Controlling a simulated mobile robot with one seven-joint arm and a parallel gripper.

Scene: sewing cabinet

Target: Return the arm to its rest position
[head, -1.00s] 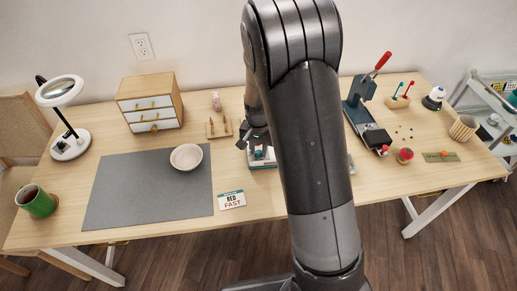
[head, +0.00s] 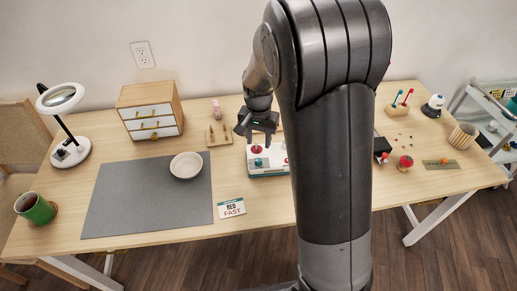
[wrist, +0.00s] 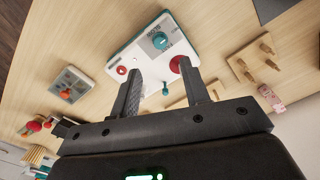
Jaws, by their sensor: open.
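My gripper (head: 257,136) is above the table near its middle, over a white box with a red knob and a teal knob (head: 272,164). In the wrist view the fingers of my gripper (wrist: 168,88) are spread apart with nothing held between them. The white box (wrist: 125,52) lies beyond the fingertips there, with its teal dial and red knobs facing up. My arm crosses the head view and hides part of the table to the right of the box.
A grey mat (head: 128,205) with a beige bowl (head: 186,165) lies to the left, near a small drawer cabinet (head: 150,110), a magnifier lamp (head: 68,150) and a green mug (head: 34,208). A "RED FAST" card (head: 231,208) lies in front. A peg block (head: 218,137) stands behind.

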